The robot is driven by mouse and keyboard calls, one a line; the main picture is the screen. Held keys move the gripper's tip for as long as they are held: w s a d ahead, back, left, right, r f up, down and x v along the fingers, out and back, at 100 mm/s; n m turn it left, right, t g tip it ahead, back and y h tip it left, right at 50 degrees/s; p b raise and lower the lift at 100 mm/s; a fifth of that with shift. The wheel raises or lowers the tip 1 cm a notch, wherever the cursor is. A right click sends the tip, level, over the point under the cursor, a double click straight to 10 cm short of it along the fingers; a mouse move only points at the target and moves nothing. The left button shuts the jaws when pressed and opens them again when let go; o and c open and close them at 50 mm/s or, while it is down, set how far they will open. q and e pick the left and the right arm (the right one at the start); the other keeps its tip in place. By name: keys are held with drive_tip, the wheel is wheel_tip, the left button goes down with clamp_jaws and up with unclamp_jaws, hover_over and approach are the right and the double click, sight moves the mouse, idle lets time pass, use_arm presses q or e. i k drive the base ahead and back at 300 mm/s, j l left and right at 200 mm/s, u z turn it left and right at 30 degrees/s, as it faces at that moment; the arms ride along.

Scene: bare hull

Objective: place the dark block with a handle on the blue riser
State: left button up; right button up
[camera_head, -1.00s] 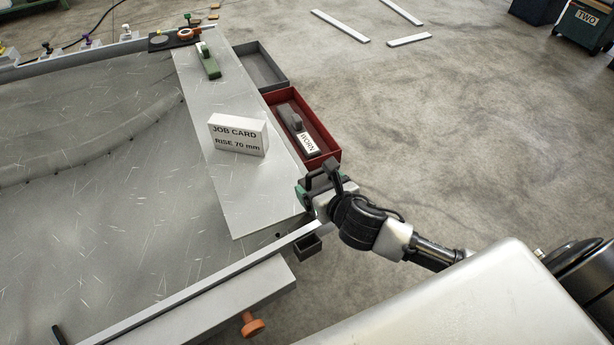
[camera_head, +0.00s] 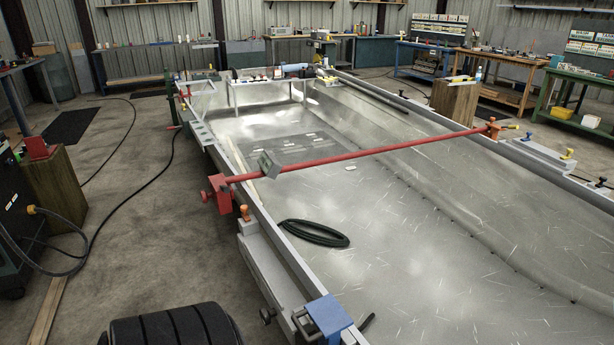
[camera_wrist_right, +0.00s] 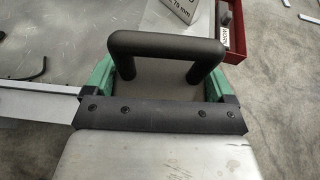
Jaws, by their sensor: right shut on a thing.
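My right gripper (camera_wrist_right: 156,88), seen in the right wrist view, is shut on the dark block with a handle. The block's black arched handle (camera_wrist_right: 165,42) rises between green finger parts at the left and right. Its body is mostly hidden by the black screwed bar of the gripper. The blue riser (camera_head: 330,314) appears as a blue flat-topped piece on the near hull edge, at the bottom of the head view. The right gripper and held block are outside the head view. My left gripper is in neither current view.
A red bar (camera_head: 360,153) spans the hull, with a small box hanging from it. A dark coiled hose (camera_head: 313,233) lies on the hull floor. In the wrist view, the red tray (camera_wrist_right: 237,30) with a "WORN" label and the job card (camera_wrist_right: 184,8) show at the top.

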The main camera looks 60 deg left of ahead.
sight(328, 313)
drive_tip(key=j+u, duration=0.1)
drive_tip(key=u, duration=0.7)
drive_tip(key=i+j+u, duration=0.1)
drive_tip(key=u, duration=0.35)
drive_tip(key=i+u, duration=0.1)
drive_tip(key=u, duration=0.7)
drive_tip(key=i, duration=0.05)
